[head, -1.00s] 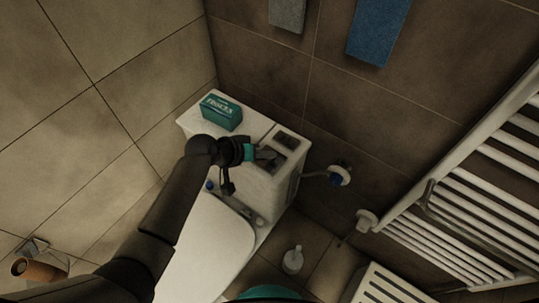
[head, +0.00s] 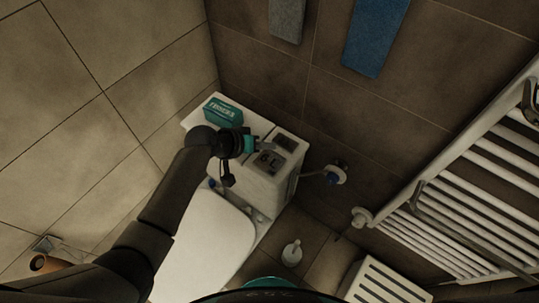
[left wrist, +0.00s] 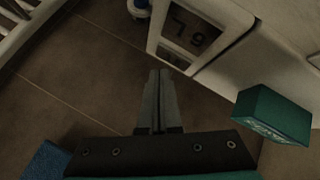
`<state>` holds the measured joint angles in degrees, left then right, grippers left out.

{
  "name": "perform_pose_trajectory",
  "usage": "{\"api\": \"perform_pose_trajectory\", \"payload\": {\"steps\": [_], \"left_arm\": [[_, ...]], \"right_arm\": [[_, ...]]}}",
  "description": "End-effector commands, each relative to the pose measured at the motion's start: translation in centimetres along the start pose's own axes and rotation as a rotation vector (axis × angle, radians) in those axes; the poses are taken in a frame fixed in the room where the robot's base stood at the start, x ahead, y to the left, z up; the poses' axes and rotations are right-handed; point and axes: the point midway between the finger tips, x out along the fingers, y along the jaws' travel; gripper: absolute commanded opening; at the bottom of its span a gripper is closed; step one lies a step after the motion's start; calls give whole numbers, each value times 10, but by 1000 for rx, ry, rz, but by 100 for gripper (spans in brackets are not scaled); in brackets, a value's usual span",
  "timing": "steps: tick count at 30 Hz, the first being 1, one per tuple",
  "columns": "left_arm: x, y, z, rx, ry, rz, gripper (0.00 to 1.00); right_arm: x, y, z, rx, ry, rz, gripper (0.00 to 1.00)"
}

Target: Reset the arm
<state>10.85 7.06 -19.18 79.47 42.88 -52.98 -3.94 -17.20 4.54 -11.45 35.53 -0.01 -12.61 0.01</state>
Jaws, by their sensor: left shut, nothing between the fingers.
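My left gripper (head: 262,147) is over the top of the white toilet tank (head: 262,187), beside the dark recessed panels. Its fingers are shut with nothing between them. My right gripper is not in view.
A green box (head: 222,110) stands on the tank's left end, close to my left arm. The toilet lid (head: 205,240) lies below. A towel radiator (head: 470,190) is at right, a blue towel (head: 375,38) on the back wall, a small bottle (head: 291,254) on the floor.

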Motion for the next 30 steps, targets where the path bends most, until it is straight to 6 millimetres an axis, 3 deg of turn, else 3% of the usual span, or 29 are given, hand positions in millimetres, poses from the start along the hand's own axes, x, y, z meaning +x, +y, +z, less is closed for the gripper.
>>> {"api": "perform_pose_trajectory", "payload": {"steps": [24, 30], "left_arm": [[1, 0, 2, 0, -1, 0, 0], [-12, 2, 25, 32, -34, -25, 0]], "right_arm": [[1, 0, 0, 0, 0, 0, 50], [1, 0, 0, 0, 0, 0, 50]]}}
